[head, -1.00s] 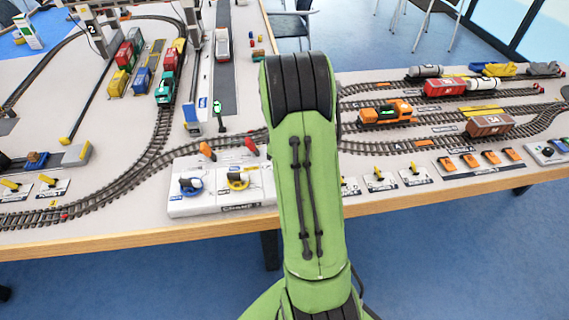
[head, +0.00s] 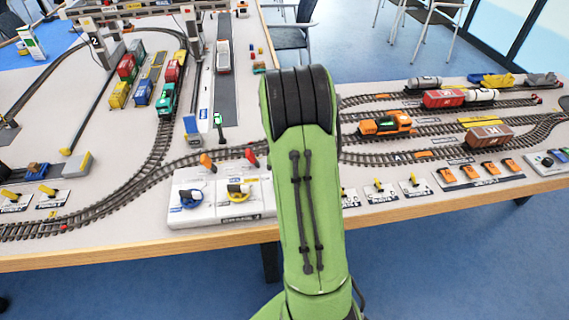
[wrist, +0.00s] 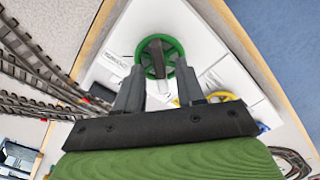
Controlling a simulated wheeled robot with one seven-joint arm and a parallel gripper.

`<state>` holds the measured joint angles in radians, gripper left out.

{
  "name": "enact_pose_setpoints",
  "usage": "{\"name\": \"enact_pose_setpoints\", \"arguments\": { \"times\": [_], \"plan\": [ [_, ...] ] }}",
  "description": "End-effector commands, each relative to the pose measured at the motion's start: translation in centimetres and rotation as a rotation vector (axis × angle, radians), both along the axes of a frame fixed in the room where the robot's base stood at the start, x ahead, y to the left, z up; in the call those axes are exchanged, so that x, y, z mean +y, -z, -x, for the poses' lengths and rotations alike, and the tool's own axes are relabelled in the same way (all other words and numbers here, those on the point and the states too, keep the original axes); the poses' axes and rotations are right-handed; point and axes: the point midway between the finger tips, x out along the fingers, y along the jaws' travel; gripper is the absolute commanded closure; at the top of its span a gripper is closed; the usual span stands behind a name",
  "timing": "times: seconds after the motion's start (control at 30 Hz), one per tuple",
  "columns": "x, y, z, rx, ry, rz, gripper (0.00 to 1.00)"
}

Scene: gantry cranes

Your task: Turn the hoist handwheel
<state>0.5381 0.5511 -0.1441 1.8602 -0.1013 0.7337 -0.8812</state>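A green handwheel (wrist: 160,56) with a dark bar across its middle sits on a white control box (wrist: 118,55) in the wrist view. My gripper (wrist: 159,76) is open, its two grey fingers apart on either side of the lower part of the wheel. I cannot tell whether they touch it. A yellow handwheel (wrist: 208,98) lies to the right, partly behind a finger. In the head view the box (head: 222,212) shows a blue handwheel (head: 190,198) and a yellow one (head: 238,192). My green arm hides the green wheel and gripper there. I cannot tell which wheel is labelled hoist.
Railway tracks (head: 130,192) run close by on the left and behind. An orange locomotive (head: 387,124) and wagons stand on the right tracks. The wooden table edge (head: 110,251) is in front.

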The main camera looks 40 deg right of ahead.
Motion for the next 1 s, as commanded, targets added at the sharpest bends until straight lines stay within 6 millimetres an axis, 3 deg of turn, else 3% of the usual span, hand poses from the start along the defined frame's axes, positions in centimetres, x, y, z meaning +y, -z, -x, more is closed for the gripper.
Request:
{"name": "enact_pose_setpoints", "arguments": {
  "times": [0.3, 0.5, 0.67, 1.0],
  "plan": [
    [0.0, -9.0, -0.1, -0.006, -0.002, 0.004, 0.62],
    [0.0, -13.6, -0.1, -0.004, -0.001, 0.003, 0.62],
    [0.0, -15.1, -0.1, -0.003, 0.000, 0.002, 0.62],
    [0.0, -15.1, 0.0, -0.001, -0.001, 0.001, 0.62]
  ]
}}
